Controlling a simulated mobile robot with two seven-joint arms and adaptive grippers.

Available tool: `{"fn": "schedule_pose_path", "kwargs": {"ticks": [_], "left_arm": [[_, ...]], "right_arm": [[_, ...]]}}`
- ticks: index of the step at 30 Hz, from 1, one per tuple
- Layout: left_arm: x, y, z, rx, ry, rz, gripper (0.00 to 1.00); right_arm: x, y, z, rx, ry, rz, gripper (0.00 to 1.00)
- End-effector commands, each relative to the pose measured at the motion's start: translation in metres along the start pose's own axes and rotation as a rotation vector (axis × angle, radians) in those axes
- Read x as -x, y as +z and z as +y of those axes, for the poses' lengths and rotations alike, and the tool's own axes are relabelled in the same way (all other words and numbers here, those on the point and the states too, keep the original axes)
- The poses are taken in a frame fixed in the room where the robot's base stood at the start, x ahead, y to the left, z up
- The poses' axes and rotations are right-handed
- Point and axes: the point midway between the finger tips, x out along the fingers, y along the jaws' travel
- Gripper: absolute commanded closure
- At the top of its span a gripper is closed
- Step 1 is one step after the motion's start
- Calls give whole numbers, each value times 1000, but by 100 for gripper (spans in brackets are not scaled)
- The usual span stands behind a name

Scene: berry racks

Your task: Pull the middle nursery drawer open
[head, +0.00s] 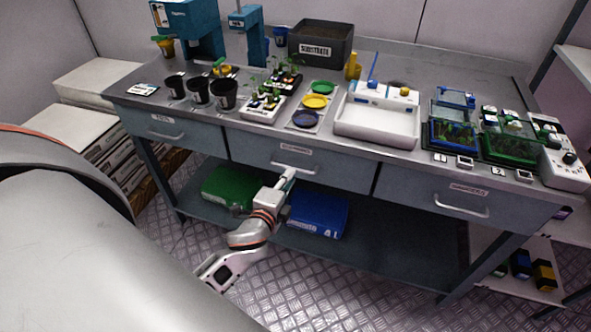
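The middle drawer (334,172) is a grey-blue front under the steel bench top, between two other drawers. It looks closed, flush with its neighbours. It has a small label and a pale bar handle (306,170) across its front. My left gripper (288,176) reaches up from below, its fingertips at the left part of the handle. It overlaps the handle in the head view. The fingers are small here, and I cannot tell whether they are apart or closed around the bar. My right gripper is not in view.
The left drawer (190,142) and right drawer (425,193) look closed. The bench top holds pots, seedling trays, coloured dishes and a white basin (378,124). A green bin (228,187) and a blue bin (318,215) sit on the lower shelf. Clear patterned floor lies in front.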

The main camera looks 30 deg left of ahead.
Motion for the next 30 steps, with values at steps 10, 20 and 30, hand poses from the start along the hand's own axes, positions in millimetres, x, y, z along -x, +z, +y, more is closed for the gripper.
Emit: {"fn": "schedule_pose_path", "kwargs": {"ticks": [10,20,30], "left_arm": [[-50,0,1,2,1,1,86],[-59,0,1,5,2,2,86],[-59,0,1,5,2,2,100]], "right_arm": [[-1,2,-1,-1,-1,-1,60],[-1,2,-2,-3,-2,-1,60],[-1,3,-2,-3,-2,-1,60]]}}
